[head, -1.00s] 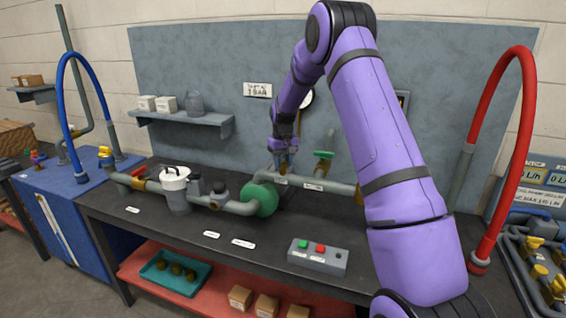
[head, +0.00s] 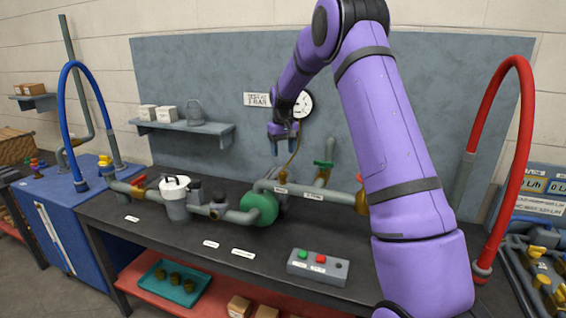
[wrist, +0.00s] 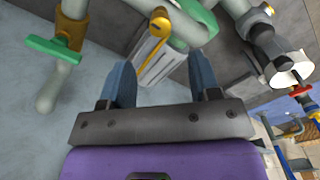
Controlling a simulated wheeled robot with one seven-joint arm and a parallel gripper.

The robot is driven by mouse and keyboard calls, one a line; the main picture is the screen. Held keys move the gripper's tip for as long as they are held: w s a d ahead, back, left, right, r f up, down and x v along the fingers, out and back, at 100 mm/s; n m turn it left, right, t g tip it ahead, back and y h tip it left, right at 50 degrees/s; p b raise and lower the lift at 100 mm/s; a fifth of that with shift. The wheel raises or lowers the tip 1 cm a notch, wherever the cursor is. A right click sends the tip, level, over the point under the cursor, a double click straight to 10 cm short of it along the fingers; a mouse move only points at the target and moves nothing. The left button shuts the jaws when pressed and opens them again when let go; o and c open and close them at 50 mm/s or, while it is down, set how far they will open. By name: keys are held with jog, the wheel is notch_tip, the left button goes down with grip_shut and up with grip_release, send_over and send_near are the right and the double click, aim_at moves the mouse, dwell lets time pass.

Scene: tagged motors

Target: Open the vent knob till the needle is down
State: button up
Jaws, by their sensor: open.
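My gripper (head: 284,152) hangs open and empty above the grey pipe (head: 330,195) behind the green pump (head: 260,207). In the wrist view its two blue fingers (wrist: 162,78) are spread apart. A brass-yellow round fitting with a thin yellow piece (wrist: 160,20) shows beyond the fingertips, apart from them; I cannot tell for sure that it is the vent knob. The round white gauge (head: 302,104) is on the back panel, partly covered by my arm. Its needle is too small to read.
A green-handled valve (head: 324,164) stands right of my gripper, also in the wrist view (wrist: 54,48). A white-lidded strainer (head: 176,192) and red-handled valve (head: 139,181) stand left. A button box (head: 318,267) is in front. Bare bench lies between the labels.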

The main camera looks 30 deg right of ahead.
jog(key=shift+r, duration=1.2)
jog(key=s+a+r+t, duration=0.1)
jog(key=s+a+r, duration=0.5)
jog(key=s+r, duration=0.3)
jog(key=s+a+r+t, duration=0.1)
jog(key=s+a+r, duration=0.55)
jog(key=s, duration=0.35)
jog(key=s+a+f+t, duration=0.1)
jog(key=s+a, duration=0.1)
jog(key=s, duration=1.1)
jog(key=s+a+n+t, duration=0.1)
jog(key=s+a+t, duration=0.1)
jog(key=s, duration=1)
jog(key=shift+s+a+f, duration=0.35)
jog(key=shift+a, duration=0.45)
